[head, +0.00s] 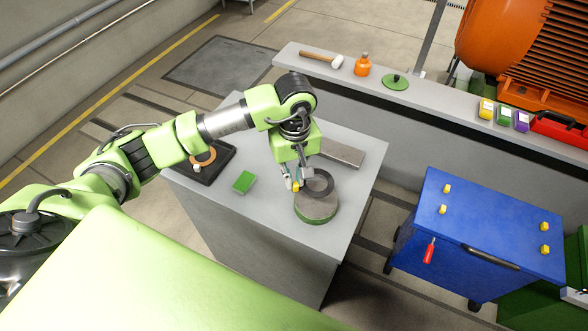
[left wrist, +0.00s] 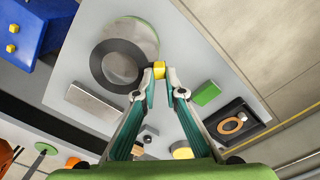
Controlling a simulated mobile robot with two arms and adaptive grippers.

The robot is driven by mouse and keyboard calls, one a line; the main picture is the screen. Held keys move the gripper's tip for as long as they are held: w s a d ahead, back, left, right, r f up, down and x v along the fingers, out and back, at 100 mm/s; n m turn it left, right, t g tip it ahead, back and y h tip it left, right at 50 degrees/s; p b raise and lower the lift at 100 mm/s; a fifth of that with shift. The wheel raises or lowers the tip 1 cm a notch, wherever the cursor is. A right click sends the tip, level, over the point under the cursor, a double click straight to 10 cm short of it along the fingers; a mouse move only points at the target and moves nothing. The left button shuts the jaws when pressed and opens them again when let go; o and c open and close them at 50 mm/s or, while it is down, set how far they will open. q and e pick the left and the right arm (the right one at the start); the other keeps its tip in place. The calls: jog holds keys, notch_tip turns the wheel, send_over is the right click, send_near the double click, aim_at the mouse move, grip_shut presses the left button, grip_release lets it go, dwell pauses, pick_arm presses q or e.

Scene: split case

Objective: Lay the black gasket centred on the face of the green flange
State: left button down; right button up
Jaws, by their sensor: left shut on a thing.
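The green flange (head: 316,212) is a round disc with a grey face and green rim, lying on the grey pedestal. It also shows in the left wrist view (left wrist: 139,30). The black gasket (head: 326,190) is a flat ring with a yellow tab (left wrist: 159,69); its ring shows clearly in the left wrist view (left wrist: 99,65). My left gripper (head: 293,186) is shut on the yellow tab. The ring overlaps the flange face but sits off-centre, toward the grey bar. Whether it touches the face I cannot tell. My right gripper is not in view.
On the pedestal (head: 230,210) are a grey bar (head: 342,154), a green block (head: 243,181) and a black tray (head: 225,169) with an orange ring (head: 203,161). A bench behind holds a mallet and an orange bottle (head: 362,66). A blue cart (head: 480,225) stands at right.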

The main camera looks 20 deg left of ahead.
aim_at(295, 189)
pick_arm(q)
jog(key=shift+d+f, duration=0.1)
jog(key=shift+f, duration=0.45)
notch_tip(295, 189, down, 4)
jog(key=shift+r+b, duration=0.15)
jog(key=shift+b, duration=0.8)
jog(key=shift+f+b, duration=0.3)
jog(key=shift+f, duration=0.5)
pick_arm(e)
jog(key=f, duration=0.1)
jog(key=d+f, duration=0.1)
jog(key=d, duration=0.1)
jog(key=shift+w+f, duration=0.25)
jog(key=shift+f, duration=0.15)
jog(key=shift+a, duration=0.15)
pick_arm(q)
jog(key=shift+f, duration=0.1)
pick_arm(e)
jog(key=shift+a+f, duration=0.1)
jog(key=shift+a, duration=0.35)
pick_arm(q)
jog(key=shift+f, duration=0.15)
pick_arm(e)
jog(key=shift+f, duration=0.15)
pick_arm(q)
jog(key=shift+f+b, duration=0.4)
jog(key=shift+b, duration=0.3)
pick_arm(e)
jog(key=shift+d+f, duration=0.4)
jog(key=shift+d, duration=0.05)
